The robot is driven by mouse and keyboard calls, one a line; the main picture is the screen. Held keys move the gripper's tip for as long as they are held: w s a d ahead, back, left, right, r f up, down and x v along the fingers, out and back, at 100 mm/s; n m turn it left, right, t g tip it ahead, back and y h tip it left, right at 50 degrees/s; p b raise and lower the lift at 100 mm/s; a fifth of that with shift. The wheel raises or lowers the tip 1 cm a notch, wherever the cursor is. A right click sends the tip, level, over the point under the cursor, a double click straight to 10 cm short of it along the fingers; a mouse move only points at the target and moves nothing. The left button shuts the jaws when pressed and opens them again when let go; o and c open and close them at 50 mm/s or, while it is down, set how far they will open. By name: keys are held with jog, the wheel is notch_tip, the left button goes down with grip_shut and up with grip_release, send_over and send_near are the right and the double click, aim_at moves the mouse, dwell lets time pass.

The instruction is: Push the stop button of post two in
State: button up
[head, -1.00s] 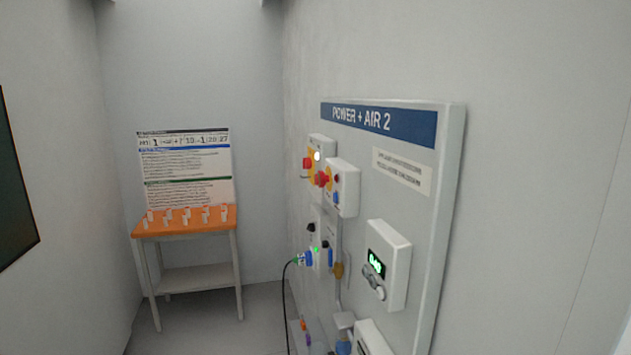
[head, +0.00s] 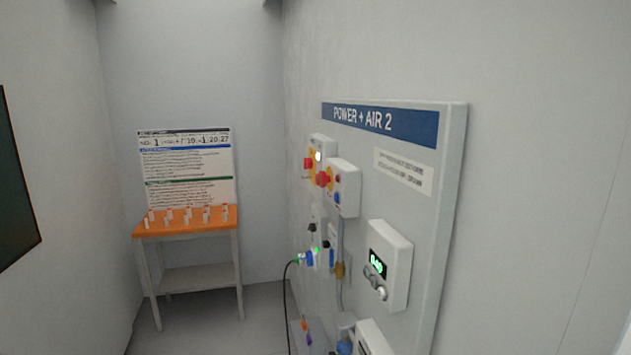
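The post is a light panel (head: 411,224) on the right wall, with a blue header (head: 380,121) reading "POWER + AIR 2". A white box (head: 347,190) on its upper part bears a red knob (head: 324,180) on yellow, with a small red and a blue button beside it. Just behind is another white box (head: 322,142) with a red knob (head: 308,163) on yellow and a lit white lamp. Both knobs stick out to the left and are seen from the side. How far either is pressed I cannot tell. My gripper is not in view.
A white box with a green display (head: 377,263) is lower on the panel. A dark cable (head: 285,310) hangs from a blue plug. An orange-topped table (head: 180,231) with several small pieces stands at the back left, below a notice board (head: 187,165). Floor between is clear.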

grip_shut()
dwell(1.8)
